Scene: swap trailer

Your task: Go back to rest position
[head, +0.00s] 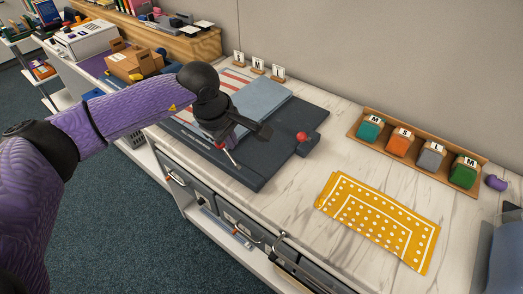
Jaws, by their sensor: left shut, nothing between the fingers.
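My left gripper (264,132) is shut and empty. My purple left arm reaches in from the left and holds it above a dark flat board (262,178) on the marble-look counter. A folded grey-blue cloth (262,98) lies on the board behind the gripper. A red-and-white striped piece (235,82) lies at the board's far left, partly hidden by my arm. My right gripper does not show.
A yellow dotted cloth (380,220) lies flat on the counter (338,152). A wooden tray (357,119) with several lettered coloured blocks stands against the wall. A red knob (302,136) sits at the board's right end. Drawers (238,225) line the counter's front.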

